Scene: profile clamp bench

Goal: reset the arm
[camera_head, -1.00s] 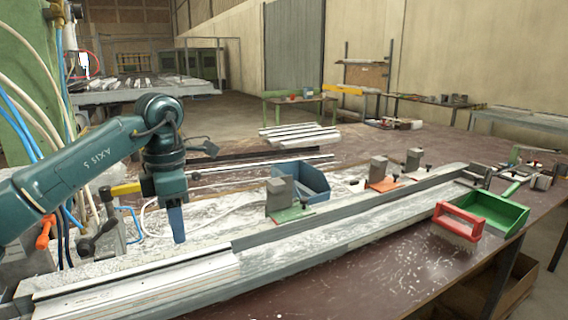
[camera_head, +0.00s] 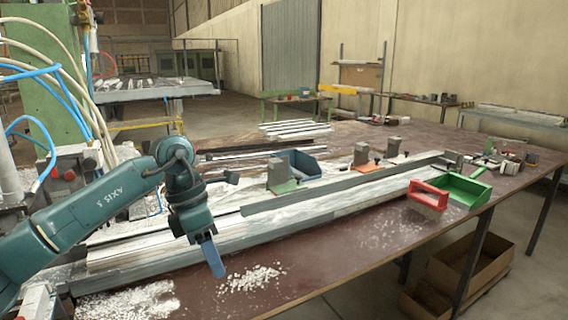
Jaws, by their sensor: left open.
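My left arm comes in from the left in the head view. Its teal wrist points down, with the left gripper (camera_head: 213,258) hanging over the near edge of the profile rail on the bench. The blue fingers overlap each other from this side. Nothing shows between them, and the gripper holds nothing I can see. My right gripper is out of view.
A long grey profile (camera_head: 350,186) lies along the bench beside clamp blocks (camera_head: 281,176) and a blue bin (camera_head: 303,164). A red-handled brush (camera_head: 428,195) and green dustpan (camera_head: 463,190) are at right. White chips (camera_head: 250,278) lie in front. A cardboard box (camera_head: 470,268) is below.

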